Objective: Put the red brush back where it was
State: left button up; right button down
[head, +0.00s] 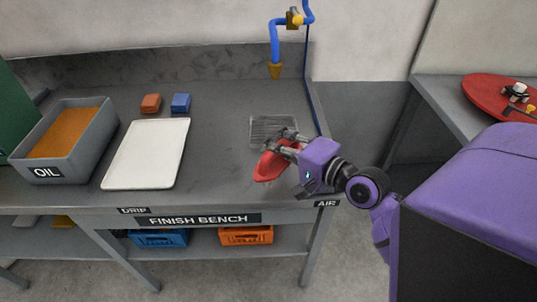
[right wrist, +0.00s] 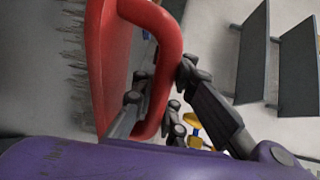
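The red brush (head: 268,166) is at the right front of the bench, beside the metal grate. My right gripper (head: 287,143) is at it, reaching in from the right. In the right wrist view the red brush (right wrist: 118,50) shows its looped handle and grey bristles facing left. The fingers of my right gripper (right wrist: 162,88) lie on both sides of the handle and are closed on it. Whether the bristles touch the bench cannot be told. My left gripper is not in view.
A grey OIL bin (head: 88,150) with orange contents and a white tray (head: 146,154) stand on the left of the bench (head: 217,150). An orange-red block (head: 151,103) and a blue block (head: 181,102) lie behind the tray. A blue hose (head: 274,45) hangs above the grate (head: 262,128).

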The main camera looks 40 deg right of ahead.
jog(key=f, duration=0.2)
jog(key=w+f+b, duration=0.1)
jog(key=f, duration=0.1)
jog(key=w+f, duration=0.1)
jog(key=f, duration=0.1)
jog(key=shift+w, duration=0.2)
jog(key=c, duration=2.4)
grip_release()
jog(key=shift+f, duration=0.15)
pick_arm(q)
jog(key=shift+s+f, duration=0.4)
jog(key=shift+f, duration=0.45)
pick_arm(e)
jog(key=o, duration=0.6)
jog(key=shift+o, duration=0.2)
